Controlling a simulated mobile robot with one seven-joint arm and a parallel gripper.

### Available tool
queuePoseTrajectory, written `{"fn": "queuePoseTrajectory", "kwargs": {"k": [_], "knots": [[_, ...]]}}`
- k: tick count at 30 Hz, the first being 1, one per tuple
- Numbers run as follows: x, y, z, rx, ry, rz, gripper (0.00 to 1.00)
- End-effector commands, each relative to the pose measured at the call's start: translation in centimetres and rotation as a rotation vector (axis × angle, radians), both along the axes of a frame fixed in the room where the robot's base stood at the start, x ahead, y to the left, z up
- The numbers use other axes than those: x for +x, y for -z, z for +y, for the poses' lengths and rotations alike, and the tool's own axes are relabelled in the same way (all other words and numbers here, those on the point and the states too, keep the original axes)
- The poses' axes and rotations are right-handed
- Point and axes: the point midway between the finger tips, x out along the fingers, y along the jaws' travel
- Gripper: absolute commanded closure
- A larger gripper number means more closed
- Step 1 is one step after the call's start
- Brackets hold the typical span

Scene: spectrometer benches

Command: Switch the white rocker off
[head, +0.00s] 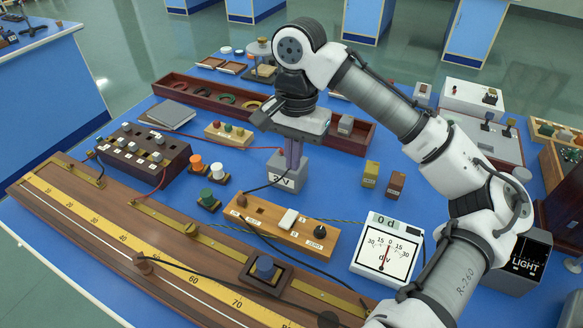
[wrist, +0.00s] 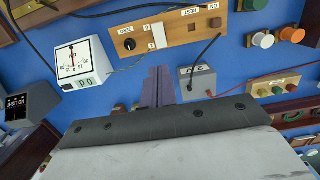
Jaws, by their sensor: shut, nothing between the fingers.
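The white rocker (head: 289,219) sits on a wooden board (head: 262,216) with a black knob (head: 320,231) to its right in the head view. In the wrist view the white rocker (wrist: 159,36) shows near the top, between the black knob (wrist: 129,44) and printed labels. Which way the rocker is tilted is too small to tell. My gripper (head: 292,166) is shut and empty, pointing down by the grey 2V box (head: 287,182), apart from the rocker and farther back. The purple fingers (wrist: 158,76) also show in the wrist view, beside the grey box (wrist: 199,80).
A cable (head: 262,187) runs from the grey box to the wooden board. A white dial meter (head: 387,250) stands right of the board, and a long scale rail (head: 170,250) lies in front. Small yellow (head: 370,174) and brown (head: 396,184) blocks stand to the right.

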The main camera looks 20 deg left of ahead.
Motion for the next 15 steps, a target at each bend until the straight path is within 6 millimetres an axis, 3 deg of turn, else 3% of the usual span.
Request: {"fn": "queuePoseTrajectory", "kwargs": {"k": [5,15], "knots": [[-0.5,0.8,0.3,0.004,0.002,0.020,1.00],[-1.1,0.0,0.7,0.011,-0.001,0.046,1.00]]}}
